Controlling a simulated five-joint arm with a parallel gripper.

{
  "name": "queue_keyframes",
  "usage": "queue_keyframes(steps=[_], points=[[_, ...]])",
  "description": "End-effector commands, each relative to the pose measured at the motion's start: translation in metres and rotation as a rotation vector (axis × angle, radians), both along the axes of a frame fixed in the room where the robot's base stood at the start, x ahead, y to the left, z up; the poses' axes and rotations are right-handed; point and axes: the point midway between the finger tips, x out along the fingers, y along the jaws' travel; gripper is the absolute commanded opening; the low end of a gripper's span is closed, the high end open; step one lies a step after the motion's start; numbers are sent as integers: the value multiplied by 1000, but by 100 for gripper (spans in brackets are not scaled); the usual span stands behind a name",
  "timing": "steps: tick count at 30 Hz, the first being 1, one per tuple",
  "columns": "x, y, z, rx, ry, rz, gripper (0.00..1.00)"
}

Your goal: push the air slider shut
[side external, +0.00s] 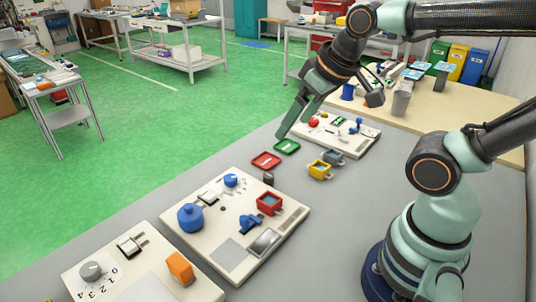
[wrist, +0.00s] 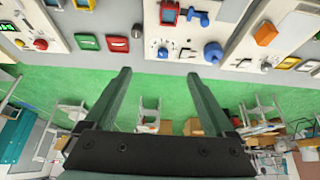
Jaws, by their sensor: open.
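My gripper (wrist: 158,75) is open and empty. In the side view its fingers (side external: 298,115) point down and left, with the tips close to the green plate (side external: 287,147); I cannot tell if they touch it. No control is clearly marked as the air slider. The middle panel (side external: 202,241) has a small dark-and-pale fitting (side external: 208,197) between two blue knobs, and the front panel (side external: 75,281) has a similar fitting (side external: 131,246). The far panel (side external: 340,148) also carries small controls. In the wrist view the panels lie along the top, beyond the fingertips.
On the middle panel stand a large blue knob (side external: 190,217), a red box (side external: 269,203) and a blue lever (side external: 250,223). An orange block (side external: 180,267) is on the front panel. Bare grey table (side external: 370,190) lies right.

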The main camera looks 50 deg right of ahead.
Motion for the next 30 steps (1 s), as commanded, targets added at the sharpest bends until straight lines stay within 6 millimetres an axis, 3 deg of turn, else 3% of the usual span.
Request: queue_keyframes(steps=[2, 5, 14, 24, 30], points=[[0, 0, 0, 0, 0, 0, 89], [1, 1, 0, -1, 3, 5, 58], [21, 30, -17, -66, 155, 229, 58], [49, 85, -63, -162, 385, 619, 58], [54, 103, -84, -189, 455, 746, 58]])
